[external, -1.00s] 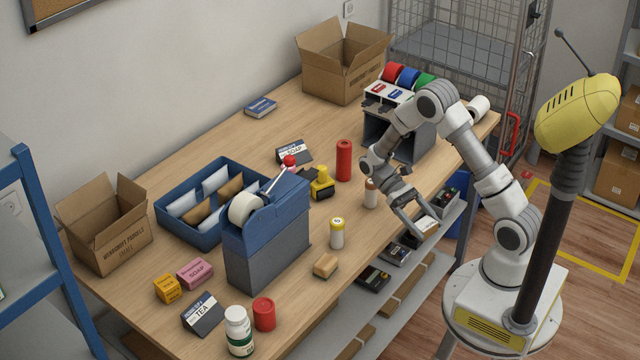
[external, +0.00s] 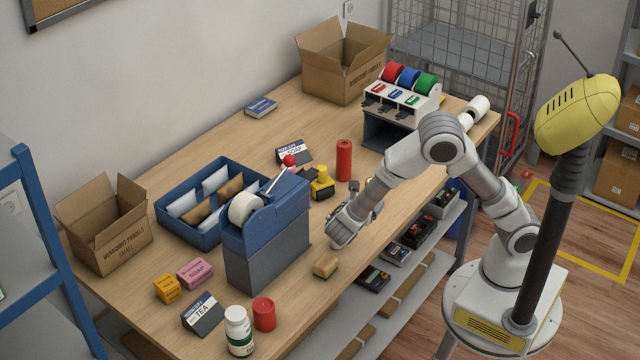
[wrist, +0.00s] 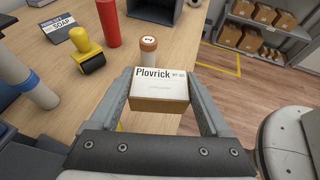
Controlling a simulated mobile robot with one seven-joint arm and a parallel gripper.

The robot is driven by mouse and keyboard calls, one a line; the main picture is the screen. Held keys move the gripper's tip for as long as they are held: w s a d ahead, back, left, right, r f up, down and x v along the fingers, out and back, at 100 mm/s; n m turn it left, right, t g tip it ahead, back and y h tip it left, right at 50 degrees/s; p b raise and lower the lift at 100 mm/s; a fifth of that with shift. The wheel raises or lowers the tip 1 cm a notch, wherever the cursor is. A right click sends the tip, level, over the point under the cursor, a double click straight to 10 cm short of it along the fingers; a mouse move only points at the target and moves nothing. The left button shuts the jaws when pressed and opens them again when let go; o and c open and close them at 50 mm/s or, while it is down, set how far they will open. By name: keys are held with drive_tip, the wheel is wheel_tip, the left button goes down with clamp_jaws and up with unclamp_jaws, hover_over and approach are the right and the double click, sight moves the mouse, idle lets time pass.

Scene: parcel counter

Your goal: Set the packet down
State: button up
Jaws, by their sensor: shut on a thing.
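The packet is a small box with a white top marked "Plovrick" and brown cardboard sides (wrist: 160,88). In the wrist view it sits between the two fingers of my gripper (wrist: 163,98), which is shut on it. In the external view my gripper (external: 350,222) is over the front part of the wooden counter (external: 400,205), and its own body hides the packet. I cannot tell whether the packet touches the counter. A brown-capped bottle (wrist: 148,46) stands just beyond the packet.
A small tan block (external: 326,265) lies near the front edge. A yellow stamp (external: 321,186), a red cylinder (external: 344,160) and the blue tape dispenser (external: 268,235) stand around my gripper. Bare counter shows left of the red cylinder and toward the back.

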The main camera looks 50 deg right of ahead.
drive_tip(key=w+a+r+n+t+y, duration=0.2)
drive_tip(key=a+n+t+y, duration=0.25)
drive_tip(key=a, duration=0.45)
drive_tip(key=w+a+r+n+t+y, duration=0.25)
drive_tip(key=a+n+t, duration=0.2)
drive_tip(key=a, duration=0.35)
drive_tip(key=shift+n+g+y, duration=0.3)
drive_tip(key=shift+n+y, duration=0.1)
drive_tip(key=shift+n, duration=0.2)
drive_tip(key=f, duration=0.1)
drive_tip(key=a+f, duration=0.1)
drive_tip(key=f, duration=0.1)
drive_tip(key=s+f, duration=0.1)
drive_tip(key=shift+a+f, duration=0.15)
drive_tip(key=shift+f, duration=0.25)
hover_over(291, 302)
wheel_tip(291, 302, down, 7)
drive_tip(key=shift+r, duration=0.1)
drive_tip(key=shift+f, duration=2)
